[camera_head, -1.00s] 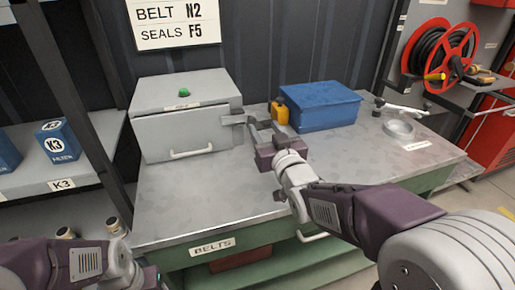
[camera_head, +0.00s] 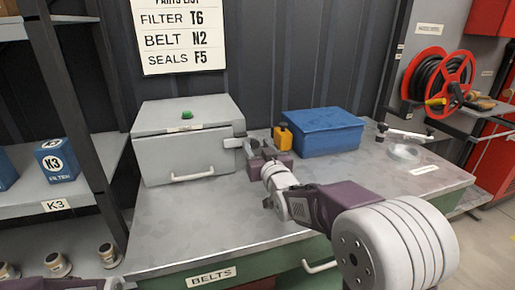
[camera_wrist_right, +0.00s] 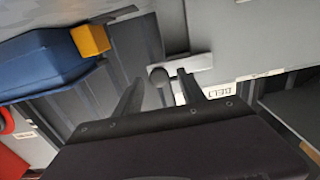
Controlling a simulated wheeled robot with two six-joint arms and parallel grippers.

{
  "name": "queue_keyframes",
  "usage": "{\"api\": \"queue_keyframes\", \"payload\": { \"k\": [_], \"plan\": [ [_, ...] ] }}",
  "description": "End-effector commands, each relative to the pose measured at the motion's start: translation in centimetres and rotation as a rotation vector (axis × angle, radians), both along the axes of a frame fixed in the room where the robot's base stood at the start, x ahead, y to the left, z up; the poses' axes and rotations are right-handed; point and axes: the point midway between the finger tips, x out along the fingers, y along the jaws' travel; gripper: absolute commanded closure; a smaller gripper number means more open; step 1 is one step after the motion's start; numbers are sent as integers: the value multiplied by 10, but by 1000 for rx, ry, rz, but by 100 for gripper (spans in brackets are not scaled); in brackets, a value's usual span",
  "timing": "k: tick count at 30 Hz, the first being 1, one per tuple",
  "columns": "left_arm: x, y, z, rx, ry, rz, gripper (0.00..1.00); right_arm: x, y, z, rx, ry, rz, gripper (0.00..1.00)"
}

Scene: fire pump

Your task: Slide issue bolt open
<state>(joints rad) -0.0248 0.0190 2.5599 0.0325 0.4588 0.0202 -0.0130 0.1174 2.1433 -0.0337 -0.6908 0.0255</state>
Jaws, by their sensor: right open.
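The grey metal box (camera_head: 188,150) stands at the left of the bench, with a handle on its front. The issue bolt (camera_head: 233,142) is a small grey plate with a bar at the box's right edge. In the right wrist view the bolt's plate (camera_wrist_right: 190,80) shows with a dark round knob (camera_wrist_right: 159,76). My right gripper (camera_head: 254,147) is open at the bolt. In the right wrist view its fingers (camera_wrist_right: 163,84) stand either side of the knob; I cannot tell whether they touch it. My left gripper is out of view; only a bit of my left arm shows.
A yellow object (camera_head: 283,137) and a blue bin (camera_head: 322,132) stand just right of my right gripper. The front of the bench (camera_head: 190,235) is clear. Shelves with a K3 filter box (camera_head: 57,160) stand left.

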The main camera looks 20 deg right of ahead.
Motion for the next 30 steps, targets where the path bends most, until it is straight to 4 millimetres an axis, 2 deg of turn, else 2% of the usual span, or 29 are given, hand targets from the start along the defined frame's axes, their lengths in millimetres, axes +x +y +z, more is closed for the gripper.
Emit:
{"api": "queue_keyframes", "payload": {
  "k": [5,10,30],
  "plan": [
    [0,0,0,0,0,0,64,0,0,0,0,0,0,53],
    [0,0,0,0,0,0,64,0,0,0,0,0,0,100],
    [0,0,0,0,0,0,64,0,0,0,0,1,0,100]
  ]
}}
